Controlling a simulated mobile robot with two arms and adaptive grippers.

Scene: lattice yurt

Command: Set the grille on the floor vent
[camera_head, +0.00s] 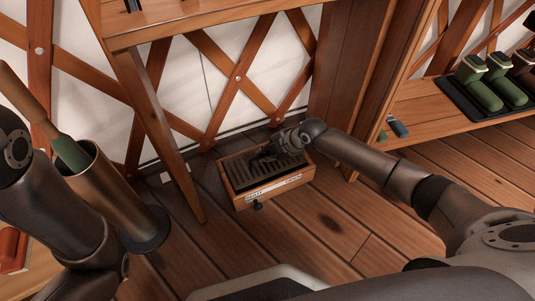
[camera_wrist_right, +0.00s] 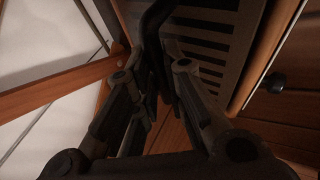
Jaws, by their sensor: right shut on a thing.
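The floor vent (camera_head: 292,187) is a wooden box frame on the floor. It has a white label strip and a dark knob on its front. The grille (camera_head: 255,174) is a dark slotted plate over the vent's opening, inside the wooden rim as seen from the head. My right gripper (camera_head: 268,153) is at its back edge, shut on a dark part of it. In the right wrist view, the slats of the grille (camera_wrist_right: 207,45) show beside the fingers, next to the vent's rim (camera_wrist_right: 252,65). I cannot tell whether the grille lies fully flat. My left gripper is out of sight.
A metal canister (camera_head: 112,195) with a green-and-wood tool stands at the left. A wooden table leg (camera_head: 160,140) is left of the vent. A shelf (camera_head: 435,115) at the right holds green-handled items. The floor in front of the vent is clear.

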